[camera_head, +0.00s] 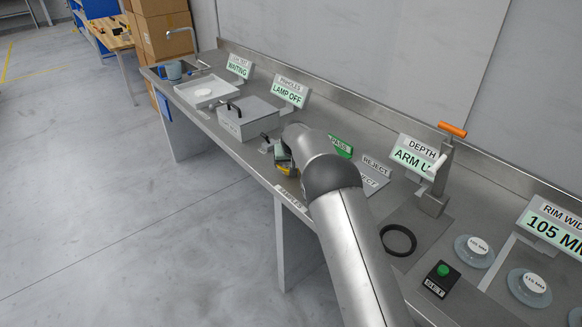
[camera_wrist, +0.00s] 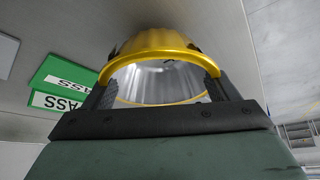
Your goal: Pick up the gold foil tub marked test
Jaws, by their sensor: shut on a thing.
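The gold foil tub (camera_wrist: 165,41) fills the top middle of the wrist view, its silvery inside and gold rim facing the camera. My gripper (camera_wrist: 162,84) is shut on it, with one dark finger at each side of the tub. In the head view a small gold-yellow part of the tub (camera_head: 287,170) shows below my gripper (camera_head: 281,157), over the bench near the SAMPLES label. My arm hides much of it. No test mark is visible on the tub. I cannot tell whether it touches the bench.
A green PASS sign (camera_head: 340,146) and a REJECT sign (camera_head: 376,167) stand behind my arm. A grey lidded box (camera_head: 247,118) with a black handle is left of my gripper. The depth press (camera_head: 434,190), a black ring (camera_head: 398,240) and a SET button box (camera_head: 440,279) are to the right.

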